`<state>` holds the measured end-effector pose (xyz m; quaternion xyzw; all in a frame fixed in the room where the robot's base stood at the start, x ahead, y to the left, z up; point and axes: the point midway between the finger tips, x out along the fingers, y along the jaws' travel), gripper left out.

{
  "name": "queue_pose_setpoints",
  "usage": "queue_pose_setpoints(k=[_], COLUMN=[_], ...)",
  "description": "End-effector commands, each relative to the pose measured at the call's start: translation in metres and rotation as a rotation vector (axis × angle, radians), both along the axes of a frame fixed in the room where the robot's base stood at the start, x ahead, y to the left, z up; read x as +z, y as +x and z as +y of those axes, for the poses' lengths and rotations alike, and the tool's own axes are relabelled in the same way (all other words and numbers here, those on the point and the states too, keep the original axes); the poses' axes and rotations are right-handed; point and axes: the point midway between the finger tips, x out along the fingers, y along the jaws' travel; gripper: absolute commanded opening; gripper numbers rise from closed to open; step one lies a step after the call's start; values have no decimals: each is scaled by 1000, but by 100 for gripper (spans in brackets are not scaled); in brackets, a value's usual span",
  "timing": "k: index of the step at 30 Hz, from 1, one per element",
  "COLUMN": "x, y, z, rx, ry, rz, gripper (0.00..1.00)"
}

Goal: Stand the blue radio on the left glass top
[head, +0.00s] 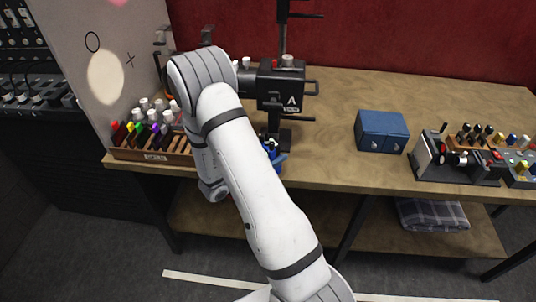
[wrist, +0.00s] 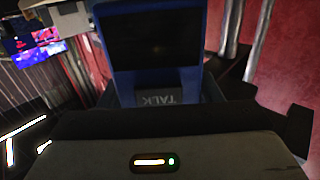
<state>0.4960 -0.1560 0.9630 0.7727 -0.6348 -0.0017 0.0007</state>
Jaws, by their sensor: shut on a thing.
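The blue radio (wrist: 152,88) fills the upper middle of the wrist view, with a dark screen-like panel and a key marked TALK below it. My gripper (wrist: 160,105) is shut on the radio. In the head view a small blue part of the radio (head: 271,153) shows beside my arm, at the table's front edge; my forearm hides most of the gripper. I cannot pick out the left glass top in either view.
A wooden table (head: 335,160) holds a black stand marked A (head: 285,90), a blue box (head: 382,131), a rack of coloured-top items (head: 155,145) and a black control panel (head: 460,165). A pale board (head: 100,60) stands left. Bare tabletop lies between stand and box.

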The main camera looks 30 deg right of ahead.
Motion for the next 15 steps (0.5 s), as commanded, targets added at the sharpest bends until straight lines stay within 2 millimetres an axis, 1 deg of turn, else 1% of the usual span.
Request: queue_pose_setpoints(k=[3,10,14,15], x=[-5,-6,-10,-10], y=[0,0,0,0], z=[0,0,0,0], rx=[0,-1,-1,-1], ry=[-1,-2,-1,-1], rz=[0,-2,-1,-1], gripper=[30,30,30,60])
